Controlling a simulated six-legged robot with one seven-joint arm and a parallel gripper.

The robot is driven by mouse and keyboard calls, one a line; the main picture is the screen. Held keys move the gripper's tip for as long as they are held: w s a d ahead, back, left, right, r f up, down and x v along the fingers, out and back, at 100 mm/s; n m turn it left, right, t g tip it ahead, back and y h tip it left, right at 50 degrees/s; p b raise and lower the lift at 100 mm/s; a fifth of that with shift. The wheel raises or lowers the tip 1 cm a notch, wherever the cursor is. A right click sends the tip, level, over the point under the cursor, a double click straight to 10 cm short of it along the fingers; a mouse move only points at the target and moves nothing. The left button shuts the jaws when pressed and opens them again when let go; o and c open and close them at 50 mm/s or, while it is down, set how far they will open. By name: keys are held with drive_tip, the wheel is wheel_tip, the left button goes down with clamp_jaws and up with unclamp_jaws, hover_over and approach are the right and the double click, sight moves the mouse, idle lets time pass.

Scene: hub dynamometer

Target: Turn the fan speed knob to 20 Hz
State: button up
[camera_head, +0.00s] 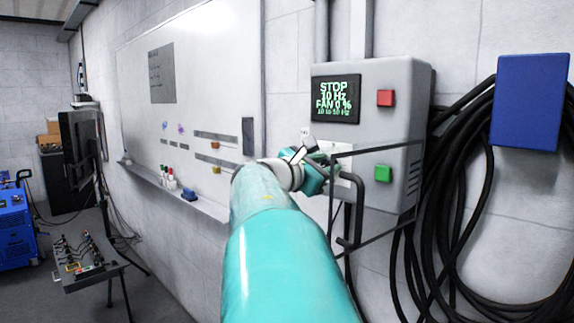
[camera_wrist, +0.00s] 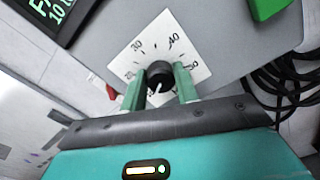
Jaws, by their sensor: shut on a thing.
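The fan speed knob (camera_wrist: 158,74) is a small black knob on a white dial plate (camera_wrist: 187,50) in the wrist view. The plate shows tilted numbers, among them 30, 40 and 50. A white mark on the knob points toward the bottom of the picture, between my fingers. My gripper (camera_wrist: 160,82) is shut on the knob, one green finger on each side. In the head view my gripper (camera_head: 318,172) is at the grey control box (camera_head: 350,130) and hides the knob. The display (camera_head: 336,99) reads STOP, 10 Hz, FAN 0 %, with a small range line below.
A red button (camera_head: 385,98) and a green button (camera_head: 383,173) are on the box front, right of my gripper. A thin dark frame (camera_head: 375,238) stands out before the box's lower part. Black cables (camera_head: 450,190) and a blue panel (camera_head: 531,100) are at right.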

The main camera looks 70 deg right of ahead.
drive_tip(key=shift+m, duration=0.4)
drive_tip(key=m, duration=1)
drive_tip(key=shift+s+f+m, duration=0.1)
drive_tip(key=shift+f+m, duration=0.05)
drive_tip(key=shift+m, duration=0.15)
drive_tip(key=o, duration=1)
drive_tip(key=shift+a, duration=0.15)
drive_tip(key=v, duration=1.3)
drive_tip(key=shift+w+a, duration=0.2)
drive_tip(key=shift+a, duration=0.1)
